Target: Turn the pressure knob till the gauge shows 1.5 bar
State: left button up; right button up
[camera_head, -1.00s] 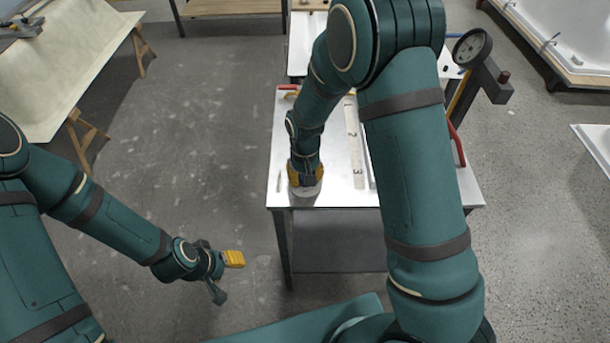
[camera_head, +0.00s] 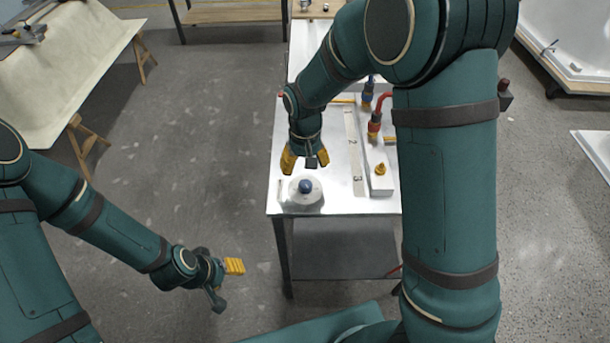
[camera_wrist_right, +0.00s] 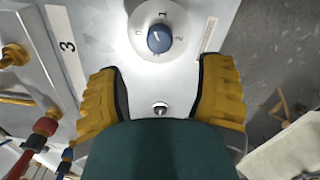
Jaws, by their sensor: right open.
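The blue knob (camera_head: 306,186) sits on a round white dial (camera_head: 296,200) at the bench's near left corner. In the right wrist view the knob (camera_wrist_right: 160,38) stands in the middle of the dial (camera_wrist_right: 150,12), which has numerals around it; I cannot read its setting surely. My right gripper (camera_head: 304,163) is open and empty, apart from the knob and just beyond it. In the right wrist view its yellow fingers (camera_wrist_right: 158,72) are wide apart. The gauge is hidden behind my right arm. My left gripper (camera_head: 226,280) hangs left of the bench; its opening is unclear.
The metal bench (camera_head: 330,198) carries a numbered strip (camera_head: 355,150), a white block (camera_head: 380,183) with a yellow fitting (camera_head: 380,169), and red (camera_head: 375,122) and blue (camera_head: 368,92) hose fittings right of the knob.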

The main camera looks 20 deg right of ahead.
aim_at(305, 183)
notch_tip(305, 183, up, 4)
jog(key=shift+f, duration=0.1)
dwell(0.6)
